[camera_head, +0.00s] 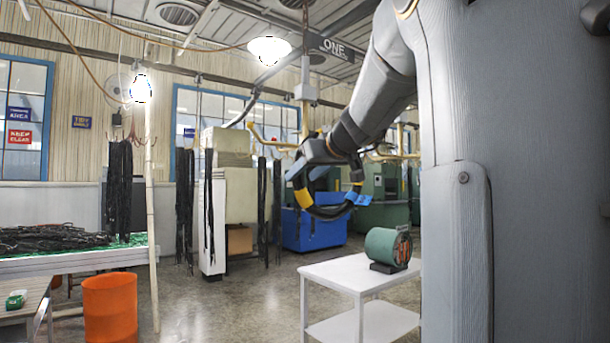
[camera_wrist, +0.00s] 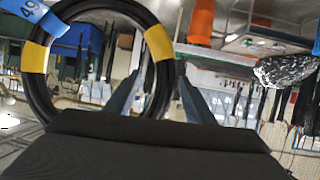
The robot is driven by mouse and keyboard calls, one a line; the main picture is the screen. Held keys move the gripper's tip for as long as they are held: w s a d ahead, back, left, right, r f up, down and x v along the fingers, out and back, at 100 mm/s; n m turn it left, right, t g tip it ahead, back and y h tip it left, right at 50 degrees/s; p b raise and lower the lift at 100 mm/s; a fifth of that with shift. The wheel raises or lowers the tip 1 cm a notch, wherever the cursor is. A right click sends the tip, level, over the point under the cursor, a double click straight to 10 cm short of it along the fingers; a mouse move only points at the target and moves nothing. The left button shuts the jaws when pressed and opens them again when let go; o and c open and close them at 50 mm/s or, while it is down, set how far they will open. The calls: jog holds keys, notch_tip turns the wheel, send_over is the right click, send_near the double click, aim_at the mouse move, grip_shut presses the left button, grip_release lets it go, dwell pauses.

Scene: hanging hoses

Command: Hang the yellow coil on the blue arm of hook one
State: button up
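The yellow coil is a black hose ring with yellow bands and a blue tag (camera_head: 325,212). In the wrist view, the coil (camera_wrist: 40,92) fills the left side and its tag reads 49. My gripper (camera_head: 302,172) holds the coil's upper part, and the ring hangs below it in the air. In the wrist view, the hose passes between the two fingers of my gripper (camera_wrist: 158,72). A sign reading ONE (camera_head: 336,48) hangs beside a pale post (camera_head: 305,85) coming down from the ceiling. My gripper and arm cover the area below this post. I cannot make out a blue arm there.
A blue bin (camera_head: 312,232) is behind the coil. Dark hoses hang at a tall cabinet (camera_head: 232,190). An orange bin (camera_head: 110,305) stands left; the middle floor is clear.

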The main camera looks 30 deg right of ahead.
jog(key=shift+s, duration=0.1)
jog(key=b+v, duration=0.2)
jog(key=v, duration=0.6)
jog(key=a+f+m+g+y, duration=0.1)
jog(key=a+f+g, duration=0.2)
jog(key=a+f, duration=0.8)
jog(key=a+f+g+y, duration=0.15)
jog(key=f+g, duration=0.25)
jog(key=f, duration=1.4)
jog(key=s+a+f+g, duration=0.2)
jog(key=s+a+f, duration=0.2)
jog(key=s+f, duration=0.2)
jog(key=s+a+f+g+h, duration=0.1)
jog(key=s+a+f+g, duration=0.1)
jog(key=s+a+f, duration=0.2)
jog(key=s+a+f+n+g, duration=0.1)
jog(key=s+a+f+g, duration=0.1)
jog(key=s+a+f, duration=0.3)
jog(key=s+f, duration=0.4)
jog(key=f, duration=0.6)
jog(key=shift+s+g+h, duration=0.2)
jog(key=shift+g+h, duration=0.1)
jog(key=shift+h, duration=0.05)
jog(key=shift+a+f, duration=0.1)
jog(key=shift+f, duration=0.05)
